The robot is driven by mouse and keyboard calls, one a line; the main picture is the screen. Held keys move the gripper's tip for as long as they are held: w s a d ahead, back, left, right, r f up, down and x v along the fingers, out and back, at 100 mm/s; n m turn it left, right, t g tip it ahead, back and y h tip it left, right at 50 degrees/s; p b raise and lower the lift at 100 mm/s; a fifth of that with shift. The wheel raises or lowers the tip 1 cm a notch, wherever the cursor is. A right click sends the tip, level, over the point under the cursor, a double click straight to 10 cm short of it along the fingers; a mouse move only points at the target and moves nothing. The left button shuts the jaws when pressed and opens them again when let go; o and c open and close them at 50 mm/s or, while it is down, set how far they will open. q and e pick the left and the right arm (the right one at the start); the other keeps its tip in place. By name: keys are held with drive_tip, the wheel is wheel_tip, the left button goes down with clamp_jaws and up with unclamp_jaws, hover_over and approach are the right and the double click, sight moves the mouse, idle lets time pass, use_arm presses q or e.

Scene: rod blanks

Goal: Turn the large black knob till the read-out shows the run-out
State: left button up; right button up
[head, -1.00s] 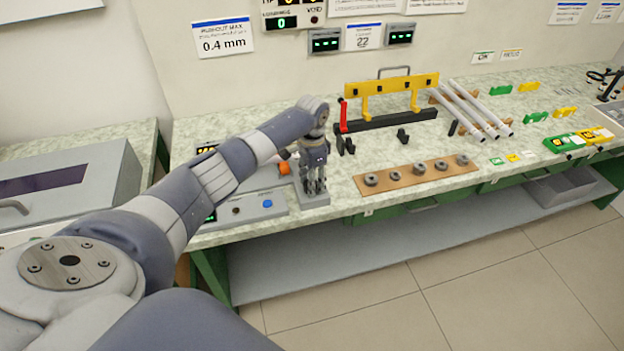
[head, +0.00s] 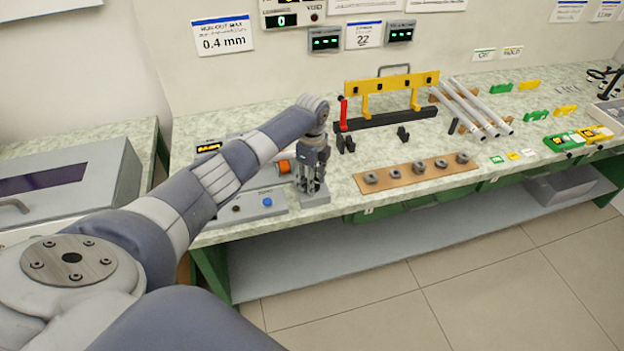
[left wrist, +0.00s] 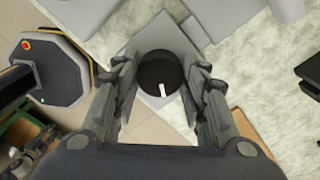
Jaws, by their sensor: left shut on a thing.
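The large black knob (left wrist: 160,75) is round with a white mark on its top, and it sits on a light grey block (left wrist: 183,42). My left gripper (left wrist: 160,88) points down over it, with one finger on each side, shut on it. In the head view the left gripper (head: 312,190) stands over the grey block (head: 314,199) and hides the knob. An amber-lit read-out (head: 208,148) shows behind my left forearm; its digits are too small to read.
A grey panel with a blue button (head: 267,202) lies left of the block. A brown strip with several metal rings (head: 400,177) lies to the right. A yellow and black fixture (head: 388,95) stands behind. A wall sign (head: 222,36) reads 0.4 mm.

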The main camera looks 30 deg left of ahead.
use_arm(q)
drive_tip(key=shift+m, duration=1.5)
drive_tip(key=o, duration=1.1)
drive_tip(key=shift+c, duration=0.2)
wheel_tip(320, 180, up, 12)
